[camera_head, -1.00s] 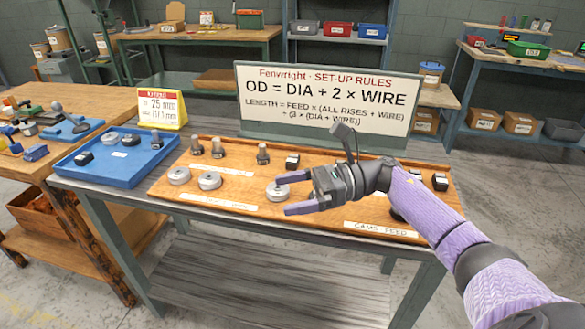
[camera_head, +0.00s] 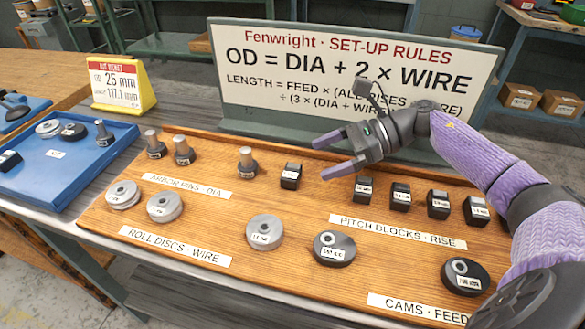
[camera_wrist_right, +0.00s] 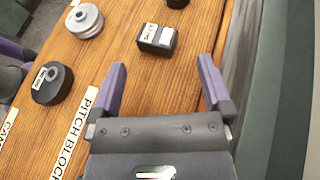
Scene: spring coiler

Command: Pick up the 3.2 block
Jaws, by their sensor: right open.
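Several black pitch blocks stand on the wooden board; I cannot read their figures, so I cannot tell which is the 3.2 block. One block (camera_head: 290,176) stands alone, left of the others (camera_head: 400,196). My right gripper (camera_head: 322,157) is open and empty, pointing left above the board, with its fingertips just right of the lone block. In the right wrist view, that block (camera_wrist_right: 157,40) lies ahead of the open right gripper (camera_wrist_right: 162,65), apart from both fingers, its pale label facing up. My left gripper is out of view.
The wooden board (camera_head: 200,262) also holds arbor pins (camera_head: 184,152), roll discs (camera_head: 165,207) and cams (camera_head: 334,248). The rules sign (camera_head: 240,95) stands close behind the right gripper. A blue tray (camera_head: 75,178) with parts and a yellow kit sign (camera_head: 120,85) are at left.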

